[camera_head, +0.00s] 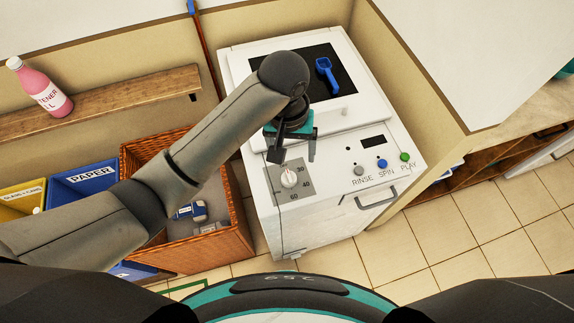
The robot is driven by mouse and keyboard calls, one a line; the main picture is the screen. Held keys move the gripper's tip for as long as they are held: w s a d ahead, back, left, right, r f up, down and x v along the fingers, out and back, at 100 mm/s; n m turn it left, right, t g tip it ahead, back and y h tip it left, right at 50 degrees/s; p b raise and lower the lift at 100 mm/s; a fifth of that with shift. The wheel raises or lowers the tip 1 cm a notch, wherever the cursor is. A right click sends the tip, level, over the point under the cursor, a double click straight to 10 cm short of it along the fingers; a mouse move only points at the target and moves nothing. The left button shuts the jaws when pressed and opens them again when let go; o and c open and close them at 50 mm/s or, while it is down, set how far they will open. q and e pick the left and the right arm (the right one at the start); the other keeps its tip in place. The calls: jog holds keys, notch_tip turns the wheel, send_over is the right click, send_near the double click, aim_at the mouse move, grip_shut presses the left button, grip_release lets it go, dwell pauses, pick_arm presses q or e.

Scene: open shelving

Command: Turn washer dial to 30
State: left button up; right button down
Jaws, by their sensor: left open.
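The washer (336,212) is a white box with a dark lid window and a sloped front panel. Its dial (289,178) is a white knob on a grey plate, with 30, 40 and 60 marked around it. The pointer's exact setting is too small to read. My left gripper (292,156) hangs just above the dial's upper edge, fingers pointing down and spread. It looks empty, and I cannot tell if it touches the dial. My left arm hides part of the washer's left side. My right gripper is not in view.
A blue scoop (325,72) lies on the washer lid. Rinse, spin and play buttons (382,163) sit right of the dial. A wicker basket (236,243) stands left of the washer, beside a blue paper bin (88,178). A pink bottle (42,88) stands on a wooden shelf. Tiled floor is clear at right.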

aim_at(289, 175)
pick_arm(q)
jog(key=shift+y, duration=0.4)
jog(key=f+b, duration=0.1)
jog(key=f, duration=0.8)
jog(key=w+f+b, duration=0.1)
jog(key=f, duration=0.3)
jog(key=shift+a+f+b, duration=0.25)
jog(key=shift+a+b, duration=0.05)
grip_shut()
